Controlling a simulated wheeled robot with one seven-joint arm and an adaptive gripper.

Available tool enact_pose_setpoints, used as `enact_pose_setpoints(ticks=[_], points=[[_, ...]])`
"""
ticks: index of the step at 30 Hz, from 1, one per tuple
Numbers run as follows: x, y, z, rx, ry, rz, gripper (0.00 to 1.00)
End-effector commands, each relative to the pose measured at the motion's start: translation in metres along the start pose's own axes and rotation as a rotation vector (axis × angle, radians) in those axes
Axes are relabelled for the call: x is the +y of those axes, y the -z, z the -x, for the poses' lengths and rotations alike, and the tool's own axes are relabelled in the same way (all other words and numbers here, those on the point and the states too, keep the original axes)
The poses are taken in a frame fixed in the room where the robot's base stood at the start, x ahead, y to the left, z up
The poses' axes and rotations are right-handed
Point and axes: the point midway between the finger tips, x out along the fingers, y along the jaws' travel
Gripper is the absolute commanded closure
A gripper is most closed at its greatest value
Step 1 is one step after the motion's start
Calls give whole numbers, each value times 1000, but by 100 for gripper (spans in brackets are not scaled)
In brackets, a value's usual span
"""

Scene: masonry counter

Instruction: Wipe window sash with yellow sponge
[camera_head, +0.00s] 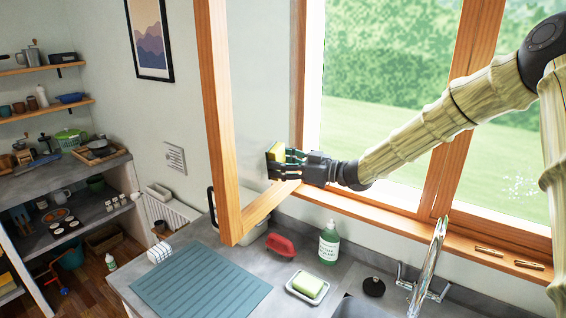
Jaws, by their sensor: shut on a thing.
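The window sash (222,120) is a wooden-framed pane that stands swung open into the room, left of the window. My gripper (282,165) reaches in from the right, low in front of the sash's glass and above its bottom rail. It is shut on the yellow sponge (276,152), which has a darker face on its left side. The sponge is at the glass side of the sash; I cannot tell whether it touches the pane. The fingers hide part of the sponge.
Window handles (489,250) lie on the sill at right. Loaded shelves stand left.

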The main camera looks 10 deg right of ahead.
Motion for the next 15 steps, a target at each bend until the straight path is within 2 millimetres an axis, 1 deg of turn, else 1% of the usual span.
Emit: enact_pose_setpoints(ticks=[9,15], points=[[-22,2,0,0,0,0,52],[-27,3,0,-1,0,-1,52]])
